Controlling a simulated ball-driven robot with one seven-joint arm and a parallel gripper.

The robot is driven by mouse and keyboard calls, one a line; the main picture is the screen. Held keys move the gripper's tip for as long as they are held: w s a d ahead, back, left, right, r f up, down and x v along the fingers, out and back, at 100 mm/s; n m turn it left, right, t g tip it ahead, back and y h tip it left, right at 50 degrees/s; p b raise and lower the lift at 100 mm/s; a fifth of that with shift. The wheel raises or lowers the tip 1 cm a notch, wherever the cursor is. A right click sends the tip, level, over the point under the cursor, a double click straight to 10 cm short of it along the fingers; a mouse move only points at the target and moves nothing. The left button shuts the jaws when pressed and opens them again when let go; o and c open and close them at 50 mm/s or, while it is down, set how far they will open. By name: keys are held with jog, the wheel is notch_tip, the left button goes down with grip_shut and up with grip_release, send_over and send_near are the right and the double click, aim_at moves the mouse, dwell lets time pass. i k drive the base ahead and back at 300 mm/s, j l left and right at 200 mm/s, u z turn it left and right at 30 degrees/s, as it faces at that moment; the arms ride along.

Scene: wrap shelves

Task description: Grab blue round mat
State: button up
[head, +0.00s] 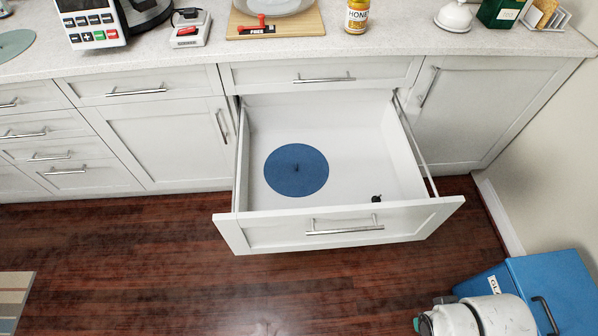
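The blue round mat (296,180) lies flat in the left part of an open white drawer (340,233). A small dark knob or mark shows near the mat's middle. The mat is fully visible and nothing covers it. White parts of my arm show at the bottom right edge, well apart from the drawer. My gripper is not in view.
A small dark object (376,198) sits near the drawer's front right. The counter (400,38) above holds a honey jar (357,15), a wooden board (305,27) and a grey-green round mat (14,44). A blue bin (550,280) stands at right.

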aim_at(293, 170)
jog(key=i+u, duration=0.95)
jog(key=u, duration=0.2)
jog(key=i+u, duration=0.2)
jog(key=u, duration=0.25)
jog(key=i+u, duration=0.2)
jog(key=u, duration=0.2)
jog(key=i+u, duration=0.15)
jog(key=i+z, duration=0.1)
jog(key=z, duration=0.35)
jog(key=j+z, duration=0.15)
jog(key=z, duration=0.3)
jog(key=i+j+z, duration=0.1)
jog(key=z, duration=0.35)
jog(key=j+z, duration=0.15)
jog(key=z, duration=0.3)
jog(key=i+j+z, duration=0.1)
jog(key=z, duration=0.3)
jog(key=j, duration=0.3)
